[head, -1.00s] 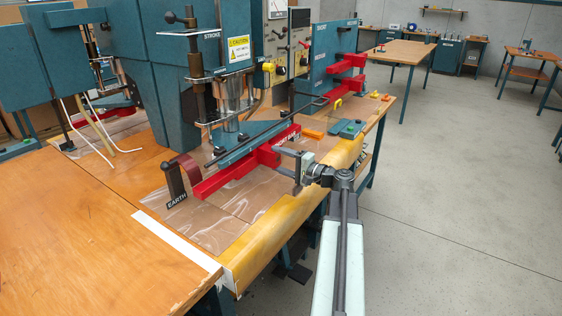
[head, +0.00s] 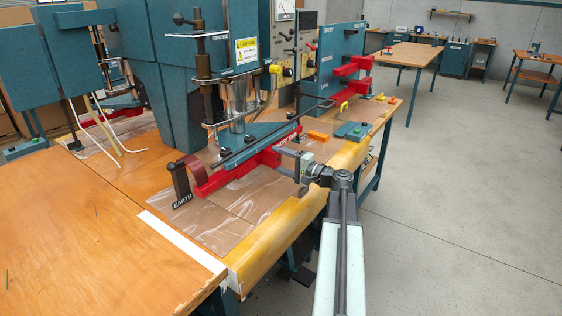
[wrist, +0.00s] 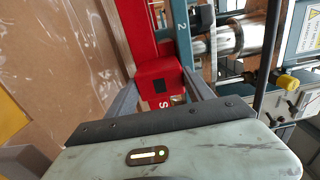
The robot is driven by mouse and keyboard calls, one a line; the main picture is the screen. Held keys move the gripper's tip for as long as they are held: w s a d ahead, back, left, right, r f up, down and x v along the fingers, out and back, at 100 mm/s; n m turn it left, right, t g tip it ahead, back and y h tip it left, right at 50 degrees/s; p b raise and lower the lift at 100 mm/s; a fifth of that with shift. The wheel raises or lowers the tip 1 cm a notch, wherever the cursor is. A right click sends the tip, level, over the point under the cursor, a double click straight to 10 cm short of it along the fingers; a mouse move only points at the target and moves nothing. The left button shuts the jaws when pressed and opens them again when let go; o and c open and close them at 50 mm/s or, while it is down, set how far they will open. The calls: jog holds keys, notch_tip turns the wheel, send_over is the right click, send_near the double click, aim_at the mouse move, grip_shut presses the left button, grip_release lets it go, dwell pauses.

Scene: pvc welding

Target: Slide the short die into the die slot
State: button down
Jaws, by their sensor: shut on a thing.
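The short die (head: 232,174) is a long red bar with a red block at its near side, on the front of the left press. My gripper (head: 286,161) is shut on that block. In the wrist view the red block (wrist: 158,78) sits between the two grey fingers, and the bar runs away beyond it. The bar lies close beside and slightly below the teal press plate (head: 247,143), roughly parallel to it. The die slot itself is hidden, so I cannot tell whether the die is in it. The plate also shows in the wrist view (wrist: 182,38), marked 2.
A black EARTH post (head: 180,184) with a dark red strap stands just left of the die's end. Other red dies (head: 352,67) sit in a teal rack at right. An orange block (head: 318,137) and a teal button box (head: 353,131) lie on the bench.

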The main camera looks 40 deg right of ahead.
jog(key=shift+w, duration=0.1)
jog(key=shift+c, duration=1.5)
grip_release()
jog(key=v, duration=0.7)
jog(key=shift+s, duration=0.4)
